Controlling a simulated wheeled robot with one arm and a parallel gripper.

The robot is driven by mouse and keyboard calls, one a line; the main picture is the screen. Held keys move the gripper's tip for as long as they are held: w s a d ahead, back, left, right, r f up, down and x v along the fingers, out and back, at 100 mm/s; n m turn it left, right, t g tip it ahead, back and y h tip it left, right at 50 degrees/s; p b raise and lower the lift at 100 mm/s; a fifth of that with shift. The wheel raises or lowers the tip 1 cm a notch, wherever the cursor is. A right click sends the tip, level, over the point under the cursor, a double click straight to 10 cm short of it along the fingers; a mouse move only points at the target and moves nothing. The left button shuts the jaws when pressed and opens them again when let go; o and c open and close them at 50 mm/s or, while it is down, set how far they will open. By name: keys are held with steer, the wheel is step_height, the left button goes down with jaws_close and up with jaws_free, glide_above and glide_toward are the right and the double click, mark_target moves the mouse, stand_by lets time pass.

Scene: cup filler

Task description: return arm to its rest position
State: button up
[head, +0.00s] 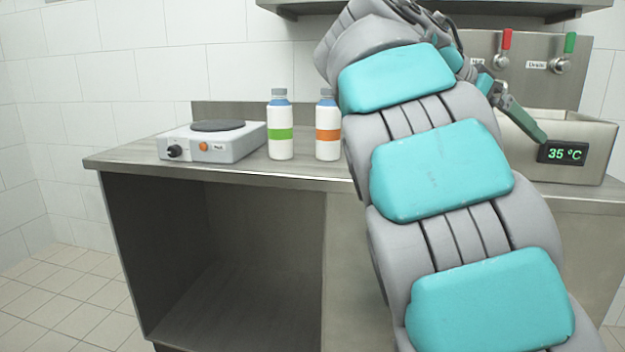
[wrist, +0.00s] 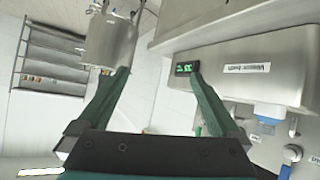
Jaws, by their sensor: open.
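My arm (head: 440,170), grey with turquoise pads, rises through the right half of the head view and leans over the counter. My gripper (head: 522,118) is at the upper right, in front of the metal basin (head: 590,140) and near its 35 °C display (head: 563,153). Only part of its green fingers shows there. In the wrist view my gripper (wrist: 160,76) has its two fingers spread wide, with nothing held between them. The display (wrist: 187,68) shows close to the right fingertip in that view.
A hot plate (head: 212,142), a green-banded bottle (head: 281,128) and an orange-banded bottle (head: 328,128) stand on the counter (head: 125,158), left of my arm. The orange-banded bottle is very near it. Red (head: 506,40) and green (head: 569,43) taps are behind. A shelf overhangs above.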

steer(key=s+f+n+y, duration=0.3)
steer(key=s+f+n, duration=0.25)
steer(key=f, duration=0.65)
steer(key=s+a+f+n+g+y, duration=0.1)
steer(key=s+a+f+n+y, duration=0.1)
steer(key=s+a+f, duration=0.3)
steer(key=s+a+f+n+g+y, duration=0.1)
steer(key=s+a+f+n+y, duration=0.2)
steer(key=s+f, duration=0.8)
steer(key=s+a+f+n+g+y, duration=0.1)
steer(key=s+a+f+n+y, duration=0.2)
steer(key=s+a+f, duration=0.4)
step_height(320, 180, down, 5)
steer(key=shift+s+a+f+g, duration=0.2)
steer(key=shift+s+a+g, duration=0.2)
steer(key=shift+s, duration=0.65)
steer(key=shift+n, duration=0.25)
